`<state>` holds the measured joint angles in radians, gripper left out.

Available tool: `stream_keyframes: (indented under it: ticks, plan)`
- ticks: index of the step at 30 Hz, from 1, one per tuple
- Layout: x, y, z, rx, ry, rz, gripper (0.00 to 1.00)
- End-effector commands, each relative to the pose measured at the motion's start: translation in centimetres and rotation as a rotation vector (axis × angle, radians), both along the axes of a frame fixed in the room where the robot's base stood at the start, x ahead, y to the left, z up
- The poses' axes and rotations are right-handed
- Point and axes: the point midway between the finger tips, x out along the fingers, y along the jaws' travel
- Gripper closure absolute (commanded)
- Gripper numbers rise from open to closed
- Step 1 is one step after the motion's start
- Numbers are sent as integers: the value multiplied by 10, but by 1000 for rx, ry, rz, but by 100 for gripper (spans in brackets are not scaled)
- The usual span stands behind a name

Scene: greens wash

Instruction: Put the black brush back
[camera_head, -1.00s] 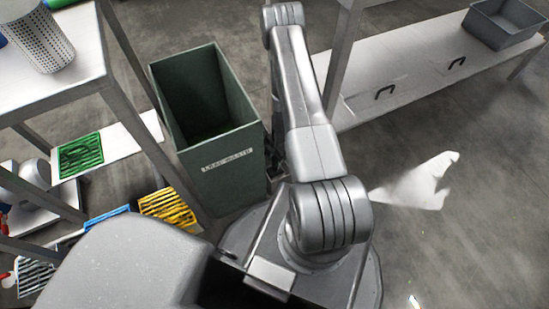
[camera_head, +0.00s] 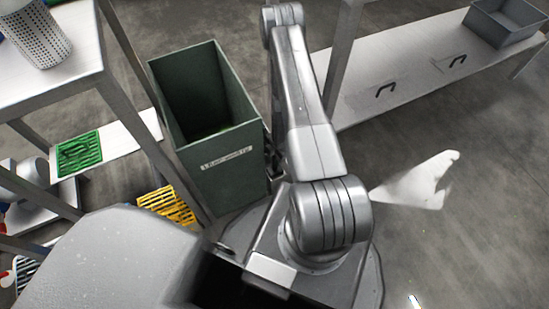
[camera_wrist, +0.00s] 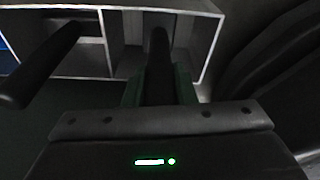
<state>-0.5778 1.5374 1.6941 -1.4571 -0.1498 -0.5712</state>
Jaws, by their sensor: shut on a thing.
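My gripper (camera_wrist: 158,90) shows in the wrist view, with dark green fingers on either side of a dark upright thing. It is shut on this thing, which looks like the handle of the black brush (camera_wrist: 159,58). The far end of the brush cannot be made out. A second dark rod (camera_wrist: 40,65) slants across the left of the wrist view; I cannot tell what it belongs to.
In the wrist view, a pale compartmented shelf (camera_wrist: 126,24) stands beyond my gripper. In the head view, a dark green waste bin (camera_head: 228,168) stands left of my arm. Green (camera_head: 79,153) and yellow (camera_head: 166,205) slatted pieces lie left. A low shelf (camera_head: 420,75) holds a grey tub (camera_head: 503,24).

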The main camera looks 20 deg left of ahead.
Motion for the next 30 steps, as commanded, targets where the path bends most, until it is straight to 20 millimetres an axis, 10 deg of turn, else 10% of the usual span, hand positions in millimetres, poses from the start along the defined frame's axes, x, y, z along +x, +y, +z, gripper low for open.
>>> stream_keyframes:
  ticks: [5,6,10,30]
  plan:
    - [0,0,-4,0,0,0,100]
    - [0,0,-4,0,0,0,74]
    - [0,0,-4,0,0,0,50]
    - [4,-2,29,1,0,-1,50]
